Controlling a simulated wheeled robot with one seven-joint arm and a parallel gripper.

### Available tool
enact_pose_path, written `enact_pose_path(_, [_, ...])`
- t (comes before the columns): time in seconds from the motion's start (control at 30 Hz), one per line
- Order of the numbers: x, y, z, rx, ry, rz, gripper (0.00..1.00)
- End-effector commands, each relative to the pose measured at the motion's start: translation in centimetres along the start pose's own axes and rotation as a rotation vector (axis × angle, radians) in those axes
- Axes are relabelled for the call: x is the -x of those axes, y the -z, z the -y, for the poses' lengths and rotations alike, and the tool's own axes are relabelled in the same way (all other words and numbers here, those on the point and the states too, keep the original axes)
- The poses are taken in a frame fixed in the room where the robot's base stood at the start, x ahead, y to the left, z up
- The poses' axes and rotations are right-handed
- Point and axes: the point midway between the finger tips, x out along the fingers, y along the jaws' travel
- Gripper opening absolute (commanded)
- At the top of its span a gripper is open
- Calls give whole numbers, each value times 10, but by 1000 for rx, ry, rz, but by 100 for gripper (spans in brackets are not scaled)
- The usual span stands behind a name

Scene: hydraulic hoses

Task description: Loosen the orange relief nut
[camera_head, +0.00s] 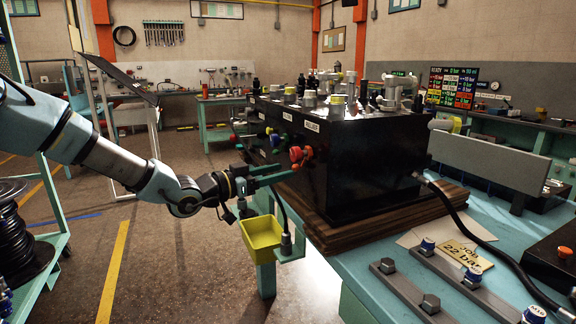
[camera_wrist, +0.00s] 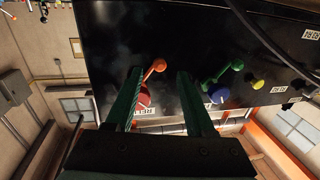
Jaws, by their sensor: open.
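The orange relief nut (camera_wrist: 158,65) shows in the wrist view as a small orange knob-shaped part on the black block's face. It appears between my open fingertips, nearer the left one. In the head view an orange fitting (camera_head: 308,152) sits beside a red knob (camera_head: 295,154). My gripper (camera_wrist: 160,74) is open and empty, its two green fingers pointing at the block. In the head view my gripper (camera_head: 284,172) is level with the fittings, just left of the block. I cannot tell whether a finger touches the nut.
The red knob (camera_wrist: 144,99) lies close by the left finger, above a partly hidden label. A green fitting (camera_wrist: 226,72) and blue knob (camera_wrist: 217,97) are right of the fingers. A yellow tray (camera_head: 262,236) hangs below my gripper. The black block (camera_head: 372,165) stands on boards.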

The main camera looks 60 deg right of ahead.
Motion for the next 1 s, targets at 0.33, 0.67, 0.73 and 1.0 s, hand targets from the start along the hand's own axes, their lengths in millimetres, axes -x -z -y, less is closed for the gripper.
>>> enact_pose_path(0.33, [-33,0,0,1,2,1,54])
enact_pose_path(0.67, [-34,-1,0,0,2,2,47])
enact_pose_path(0.73, [-34,-1,0,1,2,2,40])
enact_pose_path(1.0, [-34,-1,0,1,2,2,9])
